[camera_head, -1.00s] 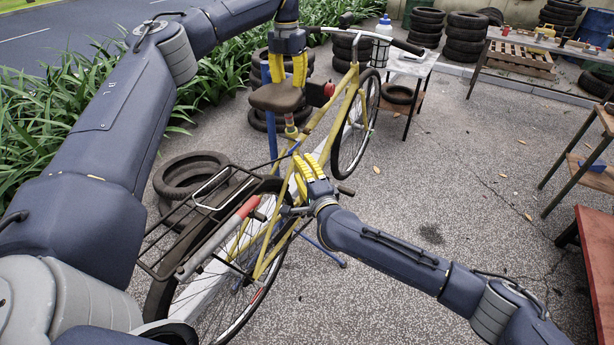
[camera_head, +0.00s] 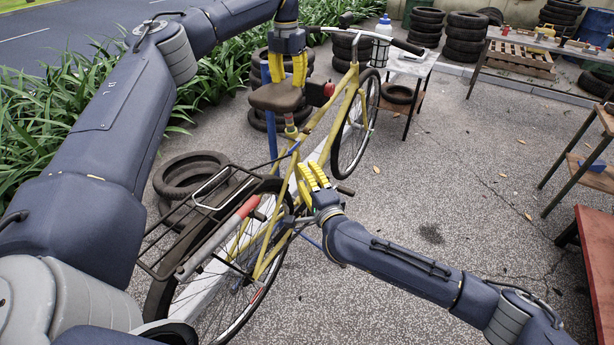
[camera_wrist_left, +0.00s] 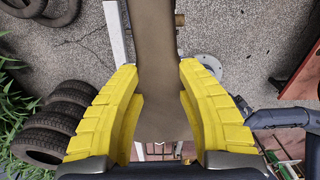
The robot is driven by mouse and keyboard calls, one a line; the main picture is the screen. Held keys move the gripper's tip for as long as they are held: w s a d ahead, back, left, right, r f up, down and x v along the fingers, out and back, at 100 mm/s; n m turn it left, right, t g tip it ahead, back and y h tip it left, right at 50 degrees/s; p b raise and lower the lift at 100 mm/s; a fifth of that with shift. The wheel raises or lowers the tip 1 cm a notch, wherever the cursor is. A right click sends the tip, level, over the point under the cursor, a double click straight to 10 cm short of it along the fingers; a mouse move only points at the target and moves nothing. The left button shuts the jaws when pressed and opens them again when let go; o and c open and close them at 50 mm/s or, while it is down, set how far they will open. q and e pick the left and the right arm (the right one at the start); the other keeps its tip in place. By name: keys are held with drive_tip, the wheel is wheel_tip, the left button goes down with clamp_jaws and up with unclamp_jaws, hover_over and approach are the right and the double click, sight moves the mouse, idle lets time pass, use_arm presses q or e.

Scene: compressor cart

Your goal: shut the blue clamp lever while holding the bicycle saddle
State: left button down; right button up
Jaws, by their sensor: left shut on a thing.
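The brown bicycle saddle (camera_head: 275,97) sits on its post at the upper middle of the head view. My left gripper (camera_head: 288,76) comes down on it from above. In the left wrist view the saddle (camera_wrist_left: 160,75) lies between the two yellow fingers of my left gripper (camera_wrist_left: 160,105), which is shut on it. A small blue piece (camera_head: 291,131), apparently the clamp lever, shows below the red collar on the seat post; its position is too small to tell. My right gripper (camera_head: 309,170) is below and right of it, apart from it, beside the yellow frame. Its finger gap is unclear.
The yellow bicycle (camera_head: 318,117) stands with its black rear rack (camera_head: 200,215) toward me. Old tyres (camera_head: 188,172) lie left of it. A small table (camera_head: 408,62) stands behind the handlebar. The paved ground right of the bicycle is largely clear.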

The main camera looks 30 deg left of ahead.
use_arm(q)
drive_tip(key=shift+a, duration=0.15)
drive_tip(key=c, duration=0.9)
unclamp_jaws()
drive_tip(key=shift+r, duration=0.15)
wheel_tip(320, 180, up, 12)
drive_tip(key=shift+f, duration=0.1)
